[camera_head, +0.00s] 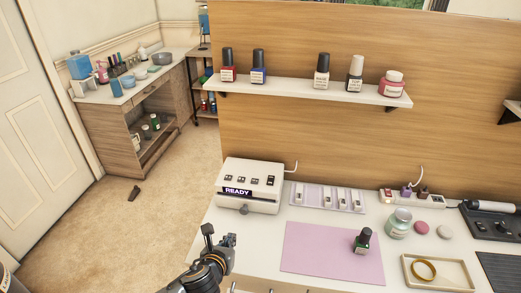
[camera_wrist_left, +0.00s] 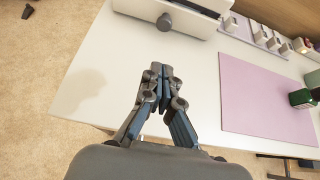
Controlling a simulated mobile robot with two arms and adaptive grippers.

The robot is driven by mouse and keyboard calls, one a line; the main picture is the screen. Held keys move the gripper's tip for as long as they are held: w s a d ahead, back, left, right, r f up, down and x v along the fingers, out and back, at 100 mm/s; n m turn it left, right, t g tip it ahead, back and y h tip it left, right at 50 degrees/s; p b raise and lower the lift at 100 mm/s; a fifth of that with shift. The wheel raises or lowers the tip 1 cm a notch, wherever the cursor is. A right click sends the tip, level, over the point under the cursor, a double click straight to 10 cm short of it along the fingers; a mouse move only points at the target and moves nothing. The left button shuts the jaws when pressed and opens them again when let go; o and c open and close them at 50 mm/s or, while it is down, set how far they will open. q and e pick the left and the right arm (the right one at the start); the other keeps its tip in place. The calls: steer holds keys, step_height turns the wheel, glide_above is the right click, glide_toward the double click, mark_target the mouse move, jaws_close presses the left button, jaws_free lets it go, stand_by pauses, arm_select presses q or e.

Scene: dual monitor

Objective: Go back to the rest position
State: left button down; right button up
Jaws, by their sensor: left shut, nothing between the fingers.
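My left gripper (camera_head: 218,236) is at the lower middle of the head view, near the table's left front edge. In the left wrist view its fingers (camera_wrist_left: 161,76) are together with nothing between them. They are over the bare left part of the white table (camera_wrist_left: 95,80). The white box with a READY display (camera_head: 250,184) stands on the table beyond the gripper, apart from it. A pink mat (camera_head: 320,258) lies to the gripper's right with a dark green bottle (camera_head: 363,240) on it. My right gripper is not in view.
A wall shelf (camera_head: 310,90) holds several bottles. A switch strip (camera_head: 328,196), a jar (camera_head: 399,223) and a tray with a yellow ring (camera_head: 461,276) stand on the table's right side. Carpet (camera_head: 130,230) is open at the left; a small dark object (camera_head: 135,193) lies there.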

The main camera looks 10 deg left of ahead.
arm_select(q)
steer(key=shift+s+d+n, duration=0.1)
steer(key=shift+s+n, duration=0.1)
steer(key=shift+n, duration=0.1)
steer(key=s+a+n+g, duration=0.2)
steer(key=s+n+g, duration=0.2)
steer(key=s+n, duration=1.15)
steer(key=s+a+n+g, duration=0.2)
steer(key=s+n+g, duration=0.3)
steer(key=s+n, duration=1.05)
step_height(320, 180, down, 27)
steer(key=w+n, duration=0.2)
steer(key=n, duration=0.1)
steer(key=s+a+f+g, duration=0.2)
steer(key=s+a+f, duration=0.1)
steer(key=s+f, duration=1.3)
steer(key=shift+s+m, duration=0.3)
steer(key=shift+s, duration=0.05)
